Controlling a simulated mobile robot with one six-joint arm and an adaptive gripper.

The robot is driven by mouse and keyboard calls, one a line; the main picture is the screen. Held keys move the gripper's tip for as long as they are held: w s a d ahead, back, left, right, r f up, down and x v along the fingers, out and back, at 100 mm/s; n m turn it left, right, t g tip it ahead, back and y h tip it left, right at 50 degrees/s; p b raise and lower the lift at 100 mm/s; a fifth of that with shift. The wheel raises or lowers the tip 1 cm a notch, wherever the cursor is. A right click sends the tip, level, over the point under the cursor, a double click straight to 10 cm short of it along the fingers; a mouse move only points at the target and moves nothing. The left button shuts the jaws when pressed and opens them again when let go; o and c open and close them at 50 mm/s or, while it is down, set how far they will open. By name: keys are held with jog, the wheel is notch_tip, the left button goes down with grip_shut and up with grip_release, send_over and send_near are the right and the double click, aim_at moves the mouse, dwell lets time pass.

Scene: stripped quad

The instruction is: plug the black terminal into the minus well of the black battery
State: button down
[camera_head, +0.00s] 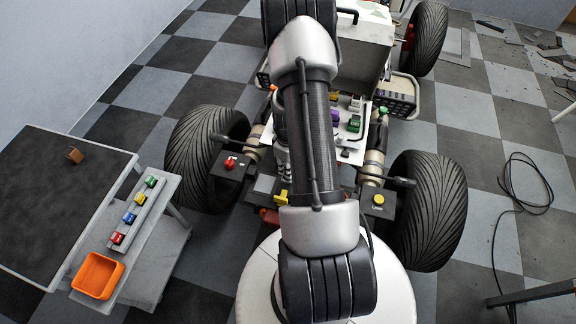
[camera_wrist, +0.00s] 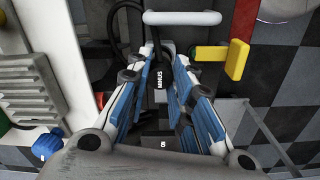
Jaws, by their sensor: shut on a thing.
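In the wrist view my gripper (camera_wrist: 165,58), with blue-faced fingers, is closed in around a dark piece, which I take to be the black terminal (camera_wrist: 159,84). The white word MINUS shows sideways between the fingers; I cannot tell whether it is on the terminal or on a surface behind it. A black cable (camera_wrist: 120,18) loops near the fingertips. Dark surfaces lie beyond the fingers, but I cannot make out the battery's outline or its minus well. In the head view my arm hides the gripper and the terminal.
In the wrist view a white handle (camera_wrist: 182,18) crosses beyond the fingertips. A blue knob (camera_wrist: 48,143) is lower left. In the head view, large tyres (camera_head: 432,205) flank the vehicle; an orange tray (camera_head: 97,275) stands left.

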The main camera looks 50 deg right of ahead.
jog(key=shift+f+b, duration=0.8)
jog(key=shift+f, duration=0.3)
jog(key=c, duration=1.3)
grip_release()
jog(key=shift+c, duration=0.2)
jog(key=shift+r, duration=0.1)
notch_tip(320, 180, up, 12)
